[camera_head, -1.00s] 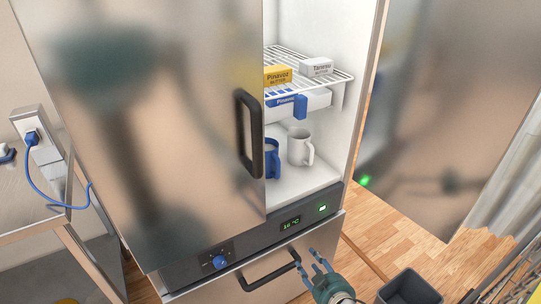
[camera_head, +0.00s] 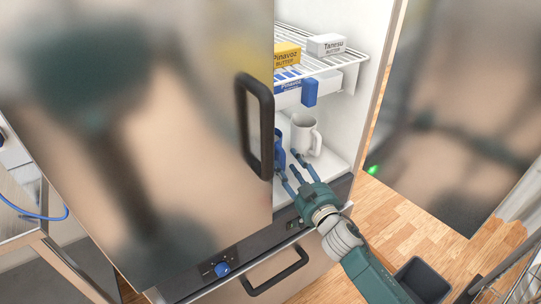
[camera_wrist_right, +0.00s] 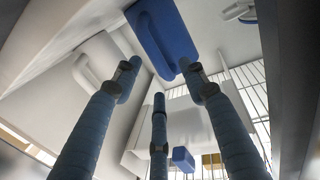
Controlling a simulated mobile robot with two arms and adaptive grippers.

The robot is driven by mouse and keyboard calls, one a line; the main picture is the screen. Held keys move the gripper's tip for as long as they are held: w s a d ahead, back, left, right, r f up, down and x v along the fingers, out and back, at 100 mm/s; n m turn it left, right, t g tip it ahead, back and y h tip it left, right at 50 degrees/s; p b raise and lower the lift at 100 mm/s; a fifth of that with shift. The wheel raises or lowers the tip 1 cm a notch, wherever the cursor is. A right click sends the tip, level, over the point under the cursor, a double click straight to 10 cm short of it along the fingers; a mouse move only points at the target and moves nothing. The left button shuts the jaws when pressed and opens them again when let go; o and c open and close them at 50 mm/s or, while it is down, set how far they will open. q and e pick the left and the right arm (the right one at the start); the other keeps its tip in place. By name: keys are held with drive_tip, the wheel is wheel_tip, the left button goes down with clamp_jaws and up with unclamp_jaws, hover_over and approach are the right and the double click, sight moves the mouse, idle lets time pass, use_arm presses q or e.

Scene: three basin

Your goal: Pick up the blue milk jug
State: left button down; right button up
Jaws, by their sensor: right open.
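The blue milk jug (camera_head: 281,150) stands on the fridge's bottom floor, mostly hidden by the left door in the head view. In the wrist view the blue jug (camera_wrist_right: 163,35) is just beyond the fingertips, at the top. My right gripper (camera_head: 291,166) has its fingers open and empty at the fridge's front edge, pointing in toward the jugs. I cannot tell whether a finger touches the blue jug. My left gripper is not in view.
A white jug (camera_head: 306,135) stands right beside the blue one. Above is a wire shelf (camera_head: 350,63) with butter boxes and a white drawer with a blue handle (camera_head: 309,93) below it. The left door (camera_head: 150,130) bounds the opening closely.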

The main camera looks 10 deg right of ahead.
sight(284, 154)
drive_tip(key=w, duration=0.4)
drive_tip(key=shift+w+a, duration=0.1)
drive_tip(key=shift+a, duration=0.25)
drive_tip(key=shift+r, duration=0.1)
drive_tip(key=shift+c, duration=1.3)
clamp_jaws()
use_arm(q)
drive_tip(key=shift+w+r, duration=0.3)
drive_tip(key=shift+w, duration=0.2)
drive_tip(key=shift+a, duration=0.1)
use_arm(e)
drive_tip(key=shift+r, duration=0.15)
drive_tip(key=shift+r+p, duration=0.75)
drive_tip(key=shift+r, duration=1.75)
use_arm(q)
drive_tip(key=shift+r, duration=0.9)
use_arm(e)
drive_tip(key=shift+r, duration=2.35)
drive_tip(key=c, duration=0.7)
unclamp_jaws()
